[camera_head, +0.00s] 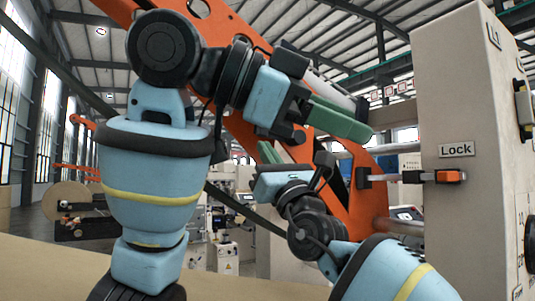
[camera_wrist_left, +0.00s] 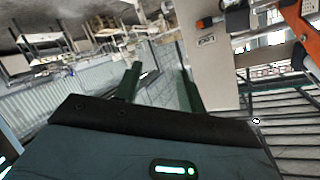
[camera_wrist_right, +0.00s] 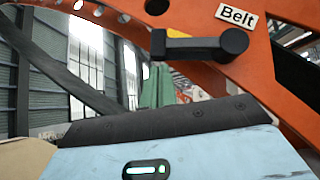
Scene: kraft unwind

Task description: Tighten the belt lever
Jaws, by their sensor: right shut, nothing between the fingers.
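The belt lever (camera_wrist_right: 200,46) shows in the right wrist view below the "Belt" label (camera_wrist_right: 237,16). It has a round black hub at its right end and a grey arm pointing left, with a yellow part near the arm's tip. It sits on the orange frame (camera_wrist_right: 285,95). My right gripper (camera_wrist_right: 156,75) is shut and empty, its green fingers just below the lever arm; contact cannot be told. In the head view my right gripper (camera_head: 266,148) is low in the middle, and the lever cannot be made out. My left gripper (camera_head: 350,120) is open; its parted fingers show in the left wrist view (camera_wrist_left: 158,58).
A beige cabinet (camera_head: 460,100) stands at the right, with a "Lock" label (camera_head: 456,149) and an orange-handled latch (camera_head: 450,176) below it. The orange arm frame (camera_head: 345,165) crosses behind both my arms. My two arms are close together in the head view.

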